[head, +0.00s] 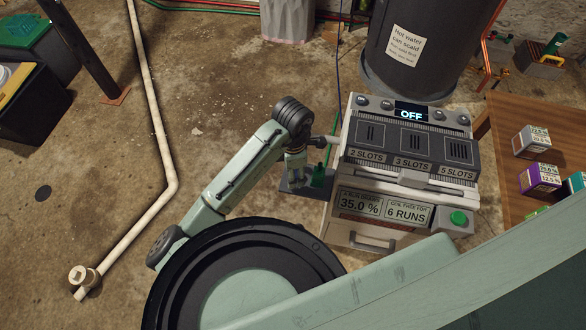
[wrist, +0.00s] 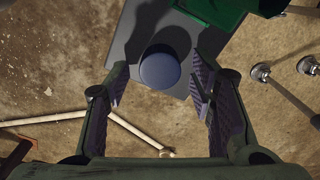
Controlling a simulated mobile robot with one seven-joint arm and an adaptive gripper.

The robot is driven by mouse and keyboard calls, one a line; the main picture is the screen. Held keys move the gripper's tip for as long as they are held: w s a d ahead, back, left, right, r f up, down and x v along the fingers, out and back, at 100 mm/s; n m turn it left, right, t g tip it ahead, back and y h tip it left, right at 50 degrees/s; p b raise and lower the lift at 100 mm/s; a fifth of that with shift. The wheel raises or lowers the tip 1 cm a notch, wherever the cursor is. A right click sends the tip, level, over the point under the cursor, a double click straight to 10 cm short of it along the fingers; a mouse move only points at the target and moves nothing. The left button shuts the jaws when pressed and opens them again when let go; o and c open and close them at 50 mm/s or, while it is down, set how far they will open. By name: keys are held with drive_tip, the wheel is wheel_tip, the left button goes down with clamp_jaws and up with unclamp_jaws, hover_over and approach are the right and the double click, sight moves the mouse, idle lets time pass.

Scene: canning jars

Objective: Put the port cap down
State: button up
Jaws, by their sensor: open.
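The port cap looks to be the dark blue round disc (wrist: 160,72) in the wrist view. It lies over a flat grey plate (wrist: 126,50), close to the plate's near edge. My gripper (wrist: 159,80) is open, with one finger on each side of the disc and a visible gap to both. In the head view my gripper (head: 296,178) points down over the same grey plate (head: 292,188), beside the machine (head: 405,165). The cap cannot be made out there.
A green object (wrist: 214,10) stands on the plate; it also shows in the head view (head: 319,172). The machine has an OFF display (head: 411,113) and a green button (head: 458,218). A wooden table (head: 505,150) with boxes is at right. Floor at left is mostly clear, crossed by a pipe (head: 152,110).

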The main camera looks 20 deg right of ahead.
drive_tip(key=shift+r, duration=0.15)
wheel_tip(320, 180, up, 12)
drive_tip(key=p, duration=0.3)
